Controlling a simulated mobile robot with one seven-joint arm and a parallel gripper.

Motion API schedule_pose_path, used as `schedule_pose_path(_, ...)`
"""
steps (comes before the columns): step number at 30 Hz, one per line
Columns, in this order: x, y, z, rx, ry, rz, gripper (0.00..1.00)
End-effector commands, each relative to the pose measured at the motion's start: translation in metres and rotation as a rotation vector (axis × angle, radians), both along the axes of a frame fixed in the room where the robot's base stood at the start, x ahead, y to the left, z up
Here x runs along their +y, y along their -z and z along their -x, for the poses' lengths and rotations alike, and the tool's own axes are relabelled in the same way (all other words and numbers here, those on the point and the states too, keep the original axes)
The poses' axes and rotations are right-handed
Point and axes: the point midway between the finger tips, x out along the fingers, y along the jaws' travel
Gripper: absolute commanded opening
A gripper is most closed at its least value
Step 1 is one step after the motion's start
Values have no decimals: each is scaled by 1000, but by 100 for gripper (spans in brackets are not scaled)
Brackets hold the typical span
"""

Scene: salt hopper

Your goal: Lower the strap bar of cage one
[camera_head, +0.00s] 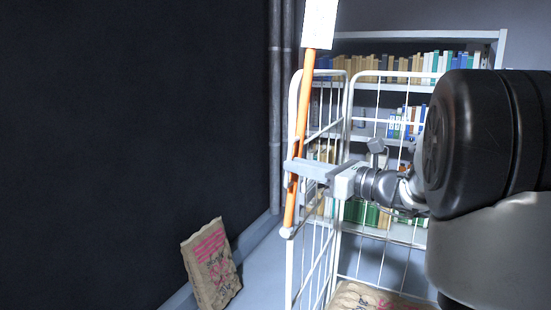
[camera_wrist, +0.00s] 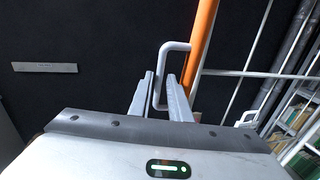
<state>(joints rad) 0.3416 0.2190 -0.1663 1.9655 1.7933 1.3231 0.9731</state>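The orange strap bar (camera_head: 303,120) of the white wire cage stands nearly upright, leaning slightly right at the top. Its lower end meets a pivot on the cage's front post in the head view. A white plate (camera_head: 319,24) is at its upper end. In the wrist view the orange bar (camera_wrist: 201,45) runs along the right of a grey loop handle (camera_wrist: 161,78). My gripper (camera_wrist: 161,80) has one finger on each side of the handle's long rod, close against it. In the head view my gripper (camera_head: 296,168) reaches across the bar, partly hiding it.
The white wire cage (camera_head: 350,110) stands in front of a bookshelf (camera_head: 420,36). A paper sack (camera_head: 211,265) leans by the dark wall at the left. Another sack (camera_head: 375,297) lies low in the cage. Grey pipes (camera_head: 275,100) run up the wall behind.

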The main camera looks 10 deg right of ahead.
Motion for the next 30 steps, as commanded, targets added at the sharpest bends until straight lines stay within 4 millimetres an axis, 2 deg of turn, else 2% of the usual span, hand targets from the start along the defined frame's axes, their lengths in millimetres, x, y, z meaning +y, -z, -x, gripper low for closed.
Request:
schedule_pose_path(1, 9, -1, -8, 1, -4, 0, 17)
schedule_pose_path(6, 31, -1, -32, 1, -3, 1, 17)
schedule_pose_path(12, 46, -1, -49, 0, -2, 1, 17)
schedule_pose_path(23, 49, 0, -54, 0, 0, 1, 17)
schedule_pose_path(27, 49, 0, -53, 0, 0, 1, 0)
schedule_pose_path(30, 49, 0, -53, 0, 0, 1, 0)
